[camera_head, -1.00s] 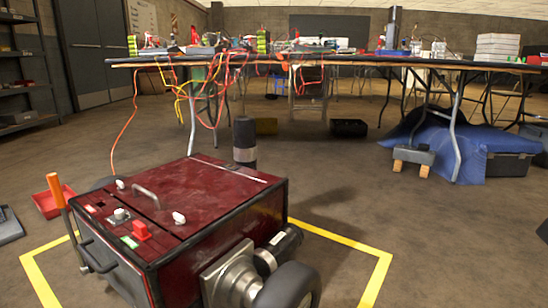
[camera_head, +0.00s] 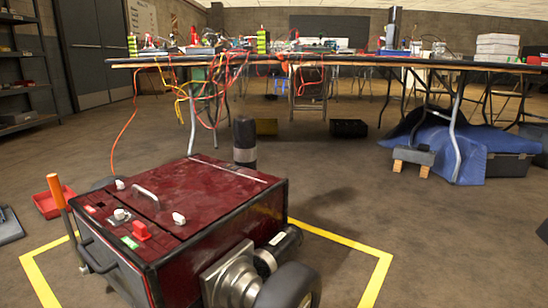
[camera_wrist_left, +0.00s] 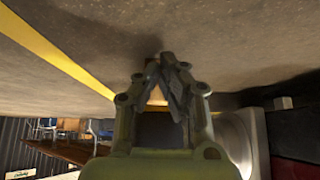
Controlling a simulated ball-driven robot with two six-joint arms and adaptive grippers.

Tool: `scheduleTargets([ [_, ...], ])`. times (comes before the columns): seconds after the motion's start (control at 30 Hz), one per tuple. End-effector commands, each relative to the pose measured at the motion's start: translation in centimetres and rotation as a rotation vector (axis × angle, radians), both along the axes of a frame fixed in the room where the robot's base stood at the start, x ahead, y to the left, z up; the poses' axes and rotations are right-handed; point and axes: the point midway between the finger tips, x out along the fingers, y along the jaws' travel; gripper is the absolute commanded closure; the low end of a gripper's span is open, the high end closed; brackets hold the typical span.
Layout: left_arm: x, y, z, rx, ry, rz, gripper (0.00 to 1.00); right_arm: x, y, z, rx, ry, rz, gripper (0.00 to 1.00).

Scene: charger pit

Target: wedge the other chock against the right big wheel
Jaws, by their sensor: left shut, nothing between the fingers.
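The dark red machine (camera_head: 190,215) stands on the floor inside a yellow taped outline. Its big dark wheel (camera_head: 289,287) is at the lower right in the head view, cut by the bottom edge. My left gripper (camera_wrist_left: 168,62) shows in the left wrist view, its fingertips together near the floor. A small tan patch shows between the finger bases; I cannot tell what it is. A metal hub (camera_wrist_left: 236,138) and part of the red body are to its right. I cannot make out a chock in either view. My right gripper is not in view.
Yellow tape (camera_head: 345,241) runs around the machine. A long table (camera_head: 330,60) with hanging cables stands behind. A blue cloth (camera_head: 465,145) and a grey block on orange feet (camera_head: 414,156) are at the right. The floor between is mostly clear.

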Motion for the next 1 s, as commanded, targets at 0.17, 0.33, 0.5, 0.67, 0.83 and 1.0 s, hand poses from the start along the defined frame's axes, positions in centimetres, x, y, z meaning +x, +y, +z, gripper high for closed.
scheduleTargets([
  [0.17,0.3,-0.2,0.0,0.000,-0.001,0.001,1.00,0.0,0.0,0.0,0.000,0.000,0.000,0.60],
  [0.33,0.5,-0.3,0.0,-0.001,-0.001,0.000,1.00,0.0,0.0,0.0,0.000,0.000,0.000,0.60],
  [0.5,0.7,-0.5,0.0,0.000,0.000,0.000,1.00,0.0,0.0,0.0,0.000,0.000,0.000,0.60],
  [0.67,0.9,-0.6,0.0,-0.001,-0.001,0.000,1.00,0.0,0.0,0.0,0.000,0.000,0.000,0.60],
  [0.83,1.1,-0.8,0.0,0.000,-0.001,-0.001,1.00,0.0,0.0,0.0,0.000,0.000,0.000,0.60],
  [1.0,1.3,-0.9,0.0,-0.001,-0.001,-0.001,1.00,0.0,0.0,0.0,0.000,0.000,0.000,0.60],
])
